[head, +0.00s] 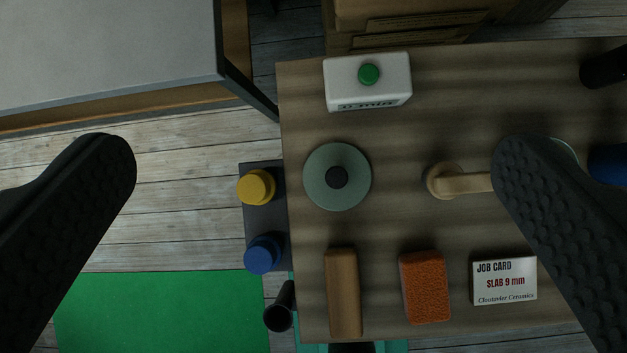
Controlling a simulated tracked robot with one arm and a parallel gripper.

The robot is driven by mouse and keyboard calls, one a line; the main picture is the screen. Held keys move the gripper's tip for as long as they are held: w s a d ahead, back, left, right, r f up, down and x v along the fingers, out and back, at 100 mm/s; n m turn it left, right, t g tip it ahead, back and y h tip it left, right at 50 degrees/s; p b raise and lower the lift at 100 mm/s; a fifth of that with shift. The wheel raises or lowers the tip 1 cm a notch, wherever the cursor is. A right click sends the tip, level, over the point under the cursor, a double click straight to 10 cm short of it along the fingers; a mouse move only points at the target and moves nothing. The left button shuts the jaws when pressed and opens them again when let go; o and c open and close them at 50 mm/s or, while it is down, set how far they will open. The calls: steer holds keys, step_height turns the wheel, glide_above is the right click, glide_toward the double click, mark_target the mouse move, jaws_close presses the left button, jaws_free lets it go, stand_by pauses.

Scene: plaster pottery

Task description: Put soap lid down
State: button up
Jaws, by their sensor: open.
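The soap lid appears to be the round grey-green disc with a black knob (318,190) at the left of the wooden table (395,230), seen from above. I cannot tell whether it lies on the tabletop or covers a pot. My gripper (315,155) is wide open and empty. One dark finger is at the left over the floor, the other at the right over the table. The lid lies between them in the picture, apart from both.
Around the lid are a white box with a green button (385,88), a tan bar (343,290), an orange sponge (425,287), a job card (504,282) and a beige handled piece (460,183). Yellow (256,187) and blue (262,255) knobs stand off the table's left edge.

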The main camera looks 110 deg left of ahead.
steer(key=s+r+t, duration=0.4)
steer(key=s+r, duration=0.3)
steer(key=r, duration=0.8)
steer(key=s+r+n+t, duration=0.1)
steer(key=s+r+t, duration=0.3)
steer(key=r, duration=1.2)
steer(key=s, duration=0.3)
steer(key=shift+d, duration=0.2)
